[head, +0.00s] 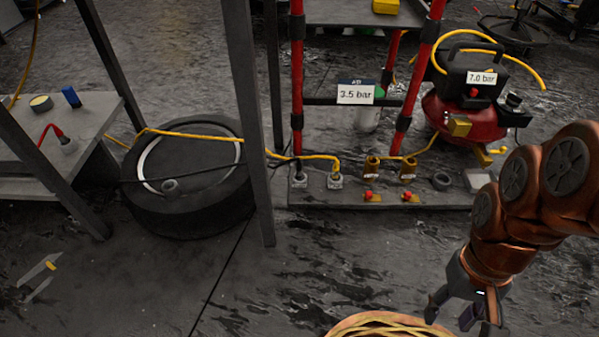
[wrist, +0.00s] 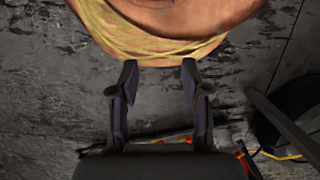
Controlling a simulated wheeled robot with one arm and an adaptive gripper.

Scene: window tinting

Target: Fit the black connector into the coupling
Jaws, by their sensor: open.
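My gripper (head: 464,314) hangs at the lower right of the head view, open and empty. In the wrist view its two fingers (wrist: 159,76) stand apart with nothing between them. A small dark fitting (head: 170,185), possibly the black connector, lies on the tyre at left, by a thin black line. On the low board, a grey block (head: 299,181) with a dark top and a second block (head: 336,182) with a yellow hose stand at left. Two brass fittings (head: 372,168) stand right of them. I cannot tell which is the coupling. My gripper is well apart from all these.
A round basket-like thing (head: 378,326) with yellow strands lies below; it also shows in the wrist view (wrist: 160,30). A red compressor (head: 460,118) stands behind the board (head: 440,197). A dark post (head: 248,120) and the tyre (head: 200,205) stand left. Floor between is clear.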

